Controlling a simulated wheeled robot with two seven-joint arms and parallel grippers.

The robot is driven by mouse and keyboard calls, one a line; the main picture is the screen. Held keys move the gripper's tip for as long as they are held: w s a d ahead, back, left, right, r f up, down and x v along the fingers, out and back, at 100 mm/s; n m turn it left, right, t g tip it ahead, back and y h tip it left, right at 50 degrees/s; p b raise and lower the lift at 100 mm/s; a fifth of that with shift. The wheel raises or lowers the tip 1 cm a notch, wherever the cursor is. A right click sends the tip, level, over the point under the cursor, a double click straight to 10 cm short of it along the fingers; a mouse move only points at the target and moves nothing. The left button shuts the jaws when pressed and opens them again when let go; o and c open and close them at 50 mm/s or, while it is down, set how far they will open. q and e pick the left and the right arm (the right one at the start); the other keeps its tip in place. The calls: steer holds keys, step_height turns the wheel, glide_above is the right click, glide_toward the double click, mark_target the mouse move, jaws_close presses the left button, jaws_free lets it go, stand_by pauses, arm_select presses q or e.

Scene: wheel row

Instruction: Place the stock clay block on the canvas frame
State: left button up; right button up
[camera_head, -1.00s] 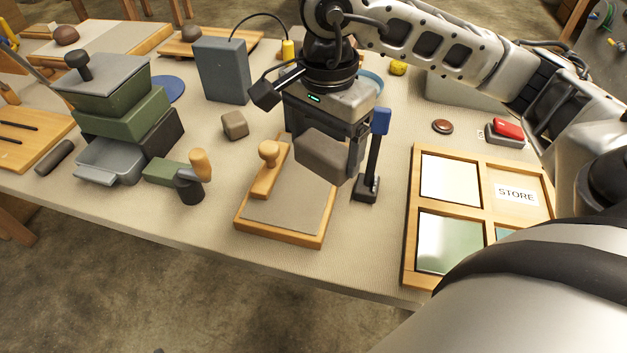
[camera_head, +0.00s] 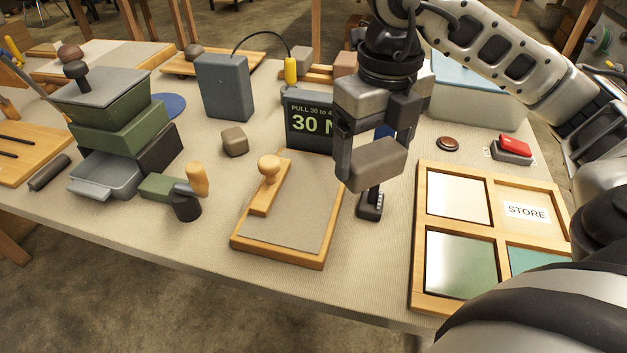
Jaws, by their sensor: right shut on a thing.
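The canvas frame (camera_head: 303,218) is a wooden board with a grey canvas surface, lying near the table's front edge. A wooden stamp-like tool with a round knob (camera_head: 268,185) lies on its left side. My right gripper (camera_head: 372,152) points down and is shut on a grey-brown clay block (camera_head: 376,166). The block is held in the air at the right of the canvas frame, in front of a dark upright tool (camera_head: 369,205) that it partly hides. My left gripper is not in view.
A small clay lump (camera_head: 235,141) sits behind the frame's left corner. A dark sign (camera_head: 308,122) stands behind the frame. A wooden compartment tray (camera_head: 420,240) marked STORE lies to the right. A green stacked press (camera_head: 120,130) stands left, with a short crank (camera_head: 188,200) beside it.

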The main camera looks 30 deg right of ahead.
steer(key=w+a+f, duration=0.1)
steer(key=w+f, duration=0.1)
steer(key=w, duration=0.1)
steer(key=w+f, duration=0.2)
steer(key=w, duration=0.1)
steer(key=w+a+f, duration=0.1)
steer(key=w+f, duration=0.2)
steer(key=shift+a, duration=0.35)
steer(key=shift+w+a+f, duration=0.1)
steer(key=shift+w+f, duration=0.15)
steer(key=shift+f, duration=0.05)
steer(key=f, duration=0.3)
steer(key=shift+w+f, duration=0.25)
steer(key=shift+f, duration=0.15)
steer(key=shift+a, duration=0.1)
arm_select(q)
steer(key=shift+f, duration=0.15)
arm_select(e)
steer(key=shift+f, duration=0.2)
steer(key=o, duration=1.2)
steer(key=shift+c, duration=0.2)
